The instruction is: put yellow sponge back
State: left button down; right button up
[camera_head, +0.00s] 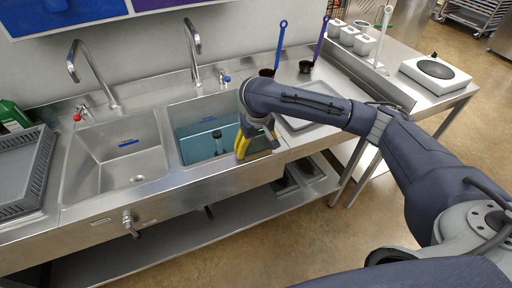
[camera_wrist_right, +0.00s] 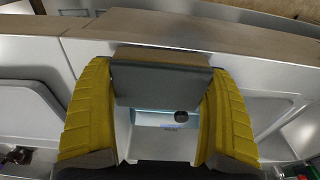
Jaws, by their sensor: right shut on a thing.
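My right gripper (camera_head: 256,146) has yellow fingers and sits above the right rim of the right-hand sink basin, near its front. In the wrist view, the right gripper (camera_wrist_right: 160,100) is shut on a block, which I take to be the yellow sponge (camera_wrist_right: 160,87). The block has a dark grey face and a dull tan-yellow side, and spans the space between the fingers. In the head view, the fingers hide much of it. No other sponge shows. My left gripper is not in view.
The right basin (camera_head: 187,112) holds teal water with a dark upright piece (camera_head: 218,140) in it. The left basin (camera_head: 90,160) is empty. A grey tray (camera_head: 318,101) lies on the right counter. A blue ladle (camera_head: 281,45) and a purple ladle (camera_head: 322,40) stand behind.

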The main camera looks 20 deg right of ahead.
aim_at(257, 148)
jog(key=shift+f, duration=0.2)
jog(key=o, duration=0.8)
jog(key=shift+s+r, duration=0.2)
jog(key=shift+r, duration=1.8)
jog(key=shift+s+r, duration=0.2)
jog(key=shift+r, duration=1.85)
jog(key=shift+s+r, duration=0.2)
jog(key=shift+r, duration=1.8)
